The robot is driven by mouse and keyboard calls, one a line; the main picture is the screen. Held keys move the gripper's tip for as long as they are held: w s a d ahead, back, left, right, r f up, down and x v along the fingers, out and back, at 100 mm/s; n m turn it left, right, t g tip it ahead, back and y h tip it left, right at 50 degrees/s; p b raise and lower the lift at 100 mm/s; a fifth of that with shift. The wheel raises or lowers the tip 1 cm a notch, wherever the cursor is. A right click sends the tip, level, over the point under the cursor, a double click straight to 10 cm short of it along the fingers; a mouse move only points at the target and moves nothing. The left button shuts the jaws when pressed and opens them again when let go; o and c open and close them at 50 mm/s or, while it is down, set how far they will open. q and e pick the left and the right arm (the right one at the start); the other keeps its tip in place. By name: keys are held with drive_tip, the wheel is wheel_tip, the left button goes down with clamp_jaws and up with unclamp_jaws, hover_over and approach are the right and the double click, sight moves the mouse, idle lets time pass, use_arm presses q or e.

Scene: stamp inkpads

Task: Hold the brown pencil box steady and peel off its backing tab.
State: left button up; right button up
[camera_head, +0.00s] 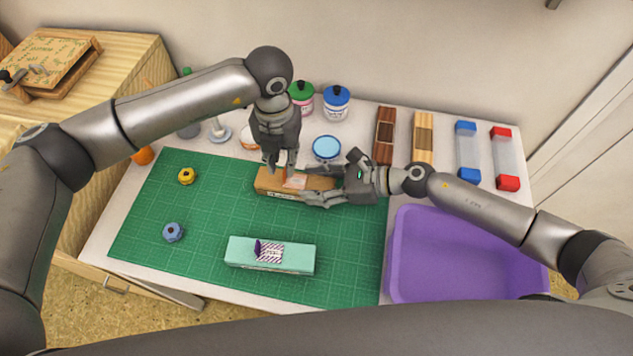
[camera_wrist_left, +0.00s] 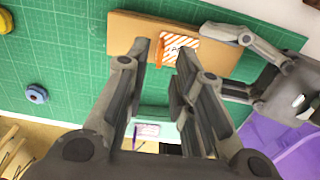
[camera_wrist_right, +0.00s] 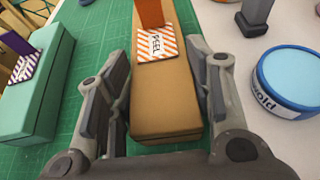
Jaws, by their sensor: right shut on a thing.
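The brown pencil box (camera_head: 264,184) lies near the back of the green mat, and it also shows in the left wrist view (camera_wrist_left: 127,32) and the right wrist view (camera_wrist_right: 168,112). On its top is an orange-striped label (camera_wrist_right: 156,48) reading PEEL, with an orange tab (camera_wrist_right: 150,12) standing up from it. My right gripper (camera_head: 312,184) is shut on the box, one finger along each side of its right end. My left gripper (camera_head: 281,165) is just above the box, pointing down. In the left wrist view its fingertips (camera_wrist_left: 164,52) are apart with the label between and beyond them, nothing held.
A teal box (camera_head: 302,258) with a purple tab lies on the mat's front half. Yellow (camera_head: 187,176) and blue (camera_head: 172,232) rings lie at left. A blue-lidded tin (camera_head: 326,148) stands close behind the brown box. A purple bin (camera_head: 465,260) is at right.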

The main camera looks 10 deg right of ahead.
sight(284, 172)
use_arm(q)
drive_tip(key=shift+f, duration=2.65)
drive_tip(key=shift+c, duration=0.5)
clamp_jaws()
